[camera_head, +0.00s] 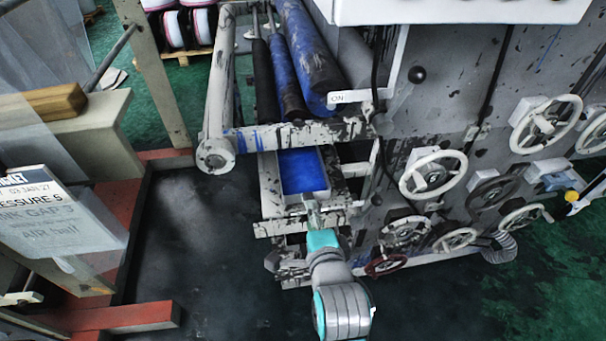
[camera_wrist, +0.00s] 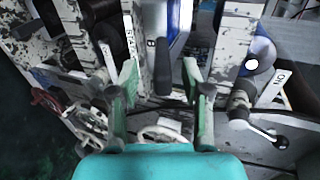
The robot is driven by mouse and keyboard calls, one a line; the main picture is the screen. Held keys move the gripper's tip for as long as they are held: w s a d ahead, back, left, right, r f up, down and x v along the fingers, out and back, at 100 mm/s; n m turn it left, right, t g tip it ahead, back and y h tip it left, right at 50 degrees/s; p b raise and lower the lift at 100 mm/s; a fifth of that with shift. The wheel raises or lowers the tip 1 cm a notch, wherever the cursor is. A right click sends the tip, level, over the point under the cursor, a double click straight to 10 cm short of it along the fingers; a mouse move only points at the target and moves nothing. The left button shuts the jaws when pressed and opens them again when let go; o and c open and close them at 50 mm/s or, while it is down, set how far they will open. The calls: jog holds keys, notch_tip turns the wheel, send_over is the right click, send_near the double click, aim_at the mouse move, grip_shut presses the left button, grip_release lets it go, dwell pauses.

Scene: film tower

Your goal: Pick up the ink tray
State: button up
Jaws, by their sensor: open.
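The ink tray (camera_head: 265,187) is a long, pale, narrow tray with bright blue ink in it. In the head view it lies under the blue-stained rollers, in the lower part of the press frame. My gripper (camera_head: 311,207) is at the tray's near end. In the wrist view my gripper (camera_wrist: 160,82) is open, with its two greenish fingers spread apart. What looks like the tray's end, with a patch of blue ink (camera_wrist: 180,22), shows between and beyond the fingers. I cannot tell whether a finger touches it. The tray's far end is hidden under the rollers.
Blue-stained rollers (camera_head: 310,65) and a paint-spattered crossbar (camera_head: 290,134) stand above the tray. Several white handwheels (camera_head: 433,174) and a black-knobbed lever (camera_head: 416,75) are on the right panel. Dark floor (camera_head: 200,250) is clear at the left.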

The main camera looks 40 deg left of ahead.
aim_at(304, 195)
jog(key=x, duration=0.5)
jog(key=shift+s+a+r, duration=0.1)
jog(key=shift+s+r, duration=0.05)
grip_shut()
